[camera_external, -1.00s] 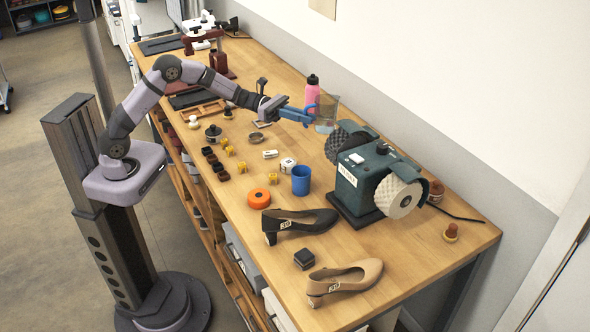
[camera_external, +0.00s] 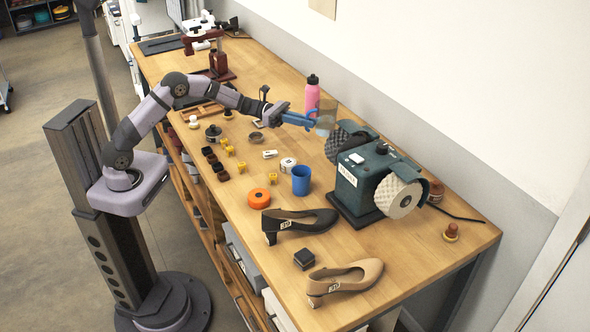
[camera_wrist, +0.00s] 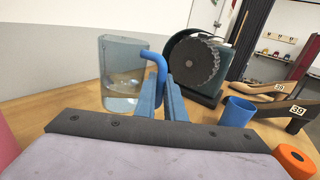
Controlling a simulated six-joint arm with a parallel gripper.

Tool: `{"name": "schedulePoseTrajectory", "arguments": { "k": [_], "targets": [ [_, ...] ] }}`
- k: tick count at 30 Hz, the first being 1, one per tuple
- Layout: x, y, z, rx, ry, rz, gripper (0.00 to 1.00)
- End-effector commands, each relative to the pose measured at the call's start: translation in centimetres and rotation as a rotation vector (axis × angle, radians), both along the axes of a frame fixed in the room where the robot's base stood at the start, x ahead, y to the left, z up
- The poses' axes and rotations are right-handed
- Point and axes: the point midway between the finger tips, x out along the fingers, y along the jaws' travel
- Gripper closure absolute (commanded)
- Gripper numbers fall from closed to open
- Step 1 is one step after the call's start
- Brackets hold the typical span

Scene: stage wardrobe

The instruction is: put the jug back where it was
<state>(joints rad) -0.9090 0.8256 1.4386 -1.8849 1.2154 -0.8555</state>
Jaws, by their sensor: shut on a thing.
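The jug (camera_external: 327,119) is clear, with a blue handle, and is beside the pink bottle near the back wall. My gripper (camera_external: 309,121) is shut on the jug's handle, reaching from the left. In the wrist view the clear jug body (camera_wrist: 121,85) is left of the fingers (camera_wrist: 167,95), with its blue handle (camera_wrist: 158,68) between them. The jug looks about upright and seems to hold some clear liquid. I cannot tell whether its base touches the bench.
The pink bottle (camera_external: 312,95) stands close behind the jug. A green grinder (camera_external: 366,182) with textured wheels is to the right. A blue cup (camera_external: 301,181), an orange roll (camera_external: 259,198) and two shoes lie nearer the front.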

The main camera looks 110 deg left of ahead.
Motion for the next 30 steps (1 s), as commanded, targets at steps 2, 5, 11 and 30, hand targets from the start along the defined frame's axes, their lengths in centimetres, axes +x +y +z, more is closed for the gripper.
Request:
{"name": "schedulePoseTrajectory", "arguments": {
  "k": [2, 5, 11, 30],
  "targets": [
    [0.0, 0.0, -0.9, 0.0, -0.002, 0.0, 1.0],
    [0.0, 0.0, -1.6, 0.002, -0.004, -0.001, 1.0],
    [0.0, 0.0, -1.9, 0.003, -0.004, -0.001, 1.0],
    [0.0, 0.0, -5.5, 0.003, -0.005, -0.001, 1.0]
  ]
}}
